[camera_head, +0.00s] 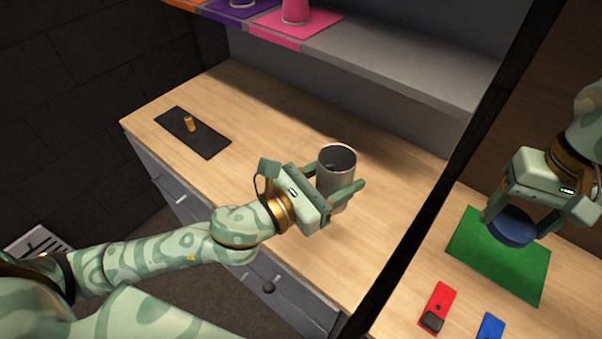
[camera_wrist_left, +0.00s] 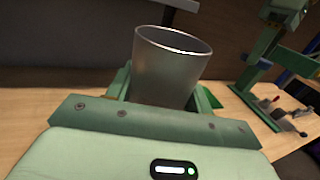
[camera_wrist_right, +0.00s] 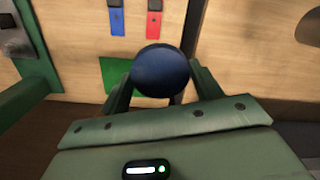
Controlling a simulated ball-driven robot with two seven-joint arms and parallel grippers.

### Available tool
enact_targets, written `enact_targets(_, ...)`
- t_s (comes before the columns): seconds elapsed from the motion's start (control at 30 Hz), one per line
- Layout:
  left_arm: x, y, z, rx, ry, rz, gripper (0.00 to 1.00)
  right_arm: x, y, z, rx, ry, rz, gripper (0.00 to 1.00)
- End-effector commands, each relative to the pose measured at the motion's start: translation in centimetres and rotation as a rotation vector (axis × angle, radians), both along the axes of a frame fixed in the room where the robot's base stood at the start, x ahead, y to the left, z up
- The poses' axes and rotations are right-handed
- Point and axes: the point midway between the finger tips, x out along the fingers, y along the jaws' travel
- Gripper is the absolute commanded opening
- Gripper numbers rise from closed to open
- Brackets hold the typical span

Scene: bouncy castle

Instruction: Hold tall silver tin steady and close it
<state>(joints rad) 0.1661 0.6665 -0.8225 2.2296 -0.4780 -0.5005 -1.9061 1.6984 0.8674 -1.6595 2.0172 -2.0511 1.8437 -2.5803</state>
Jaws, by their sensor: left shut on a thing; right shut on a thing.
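The tall silver tin (camera_head: 337,158) stands upright and open at the top on the wooden counter. My left gripper (camera_head: 340,190) is shut around its body; the left wrist view shows the tin (camera_wrist_left: 168,75) between the fingers. My right gripper (camera_head: 515,222) is shut on a round dark blue lid (camera_head: 512,228), over a green mat (camera_head: 500,258) on the right. The lid (camera_wrist_right: 160,71) also shows between the fingers in the right wrist view. Whether the lid touches the mat I cannot tell.
A dark post (camera_head: 450,180) stands between the tin and the right gripper. A black mat (camera_head: 192,140) with a small brass cylinder (camera_head: 189,124) lies at the left. Red (camera_head: 435,305) and blue (camera_head: 489,328) pads lie at the front right. A grey shelf (camera_head: 370,60) runs above the counter.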

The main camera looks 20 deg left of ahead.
Motion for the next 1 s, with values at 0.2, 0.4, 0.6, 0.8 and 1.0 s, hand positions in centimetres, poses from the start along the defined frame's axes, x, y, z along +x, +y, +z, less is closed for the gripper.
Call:
enact_targets(0.2, 0.6, -1.6, 0.2, 0.000, -0.003, -0.075, 0.11, 0.0, 0.0, 0.0, 0.000, 0.000, 0.000, 0.43)
enact_targets(0.4, 0.6, -1.8, 0.2, 0.000, -0.001, -0.081, 0.11, 0.0, 0.0, 0.0, 0.000, 0.000, 0.000, 0.43)
enact_targets(0.6, 0.6, -1.7, 0.1, 0.000, 0.000, -0.080, 0.11, 0.1, 0.2, 0.1, 0.000, -0.001, 0.000, 0.43)
enact_targets(0.8, 0.6, -1.7, 0.2, -0.001, -0.001, -0.079, 0.11, 1.7, 3.4, 1.6, -0.005, -0.016, -0.002, 0.43)
enact_targets(1.0, 0.6, -1.7, 0.2, -0.001, -0.001, -0.079, 0.11, 3.7, 10.2, 4.6, -0.013, -0.039, -0.015, 0.43)
